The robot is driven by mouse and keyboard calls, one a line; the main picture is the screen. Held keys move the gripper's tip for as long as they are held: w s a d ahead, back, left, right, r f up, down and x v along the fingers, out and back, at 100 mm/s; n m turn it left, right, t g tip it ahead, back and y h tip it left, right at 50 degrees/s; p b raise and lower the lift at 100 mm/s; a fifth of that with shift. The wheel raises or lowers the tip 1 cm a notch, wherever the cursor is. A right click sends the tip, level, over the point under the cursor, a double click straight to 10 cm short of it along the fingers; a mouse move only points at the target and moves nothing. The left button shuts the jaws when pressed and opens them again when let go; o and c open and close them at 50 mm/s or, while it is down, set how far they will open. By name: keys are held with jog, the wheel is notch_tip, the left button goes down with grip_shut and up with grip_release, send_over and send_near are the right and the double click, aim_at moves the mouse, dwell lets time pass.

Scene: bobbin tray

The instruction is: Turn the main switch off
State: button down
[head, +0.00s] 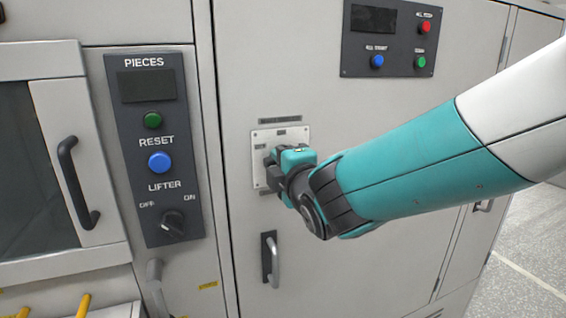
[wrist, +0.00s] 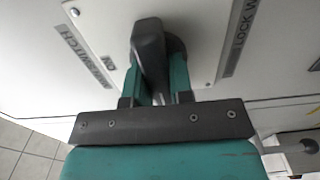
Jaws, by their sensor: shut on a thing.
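The main switch's light plate (head: 264,139) is on the grey cabinet door, mostly behind my gripper in the head view. In the wrist view the switch's dark handle (wrist: 149,45) stands out from the plate (wrist: 205,25). Part of a label reading "SWITCH" (wrist: 83,55) shows beside it. My gripper (wrist: 153,75) has its two teal fingers on either side of the handle, shut on it. My gripper also shows in the head view (head: 277,168), at the plate.
Left of the door is a dark panel (head: 148,215) with green and blue buttons and a lifter knob (head: 173,222). A door handle (head: 270,260) sits below the switch. Another button panel (head: 390,62) is above right. A glazed door with a handle (head: 77,182) is far left.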

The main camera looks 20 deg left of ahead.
jog(key=c, duration=1)
grip_release()
jog(key=b+v, duration=0.6)
jog(key=v, duration=1.1)
jog(key=shift+d, duration=0.2)
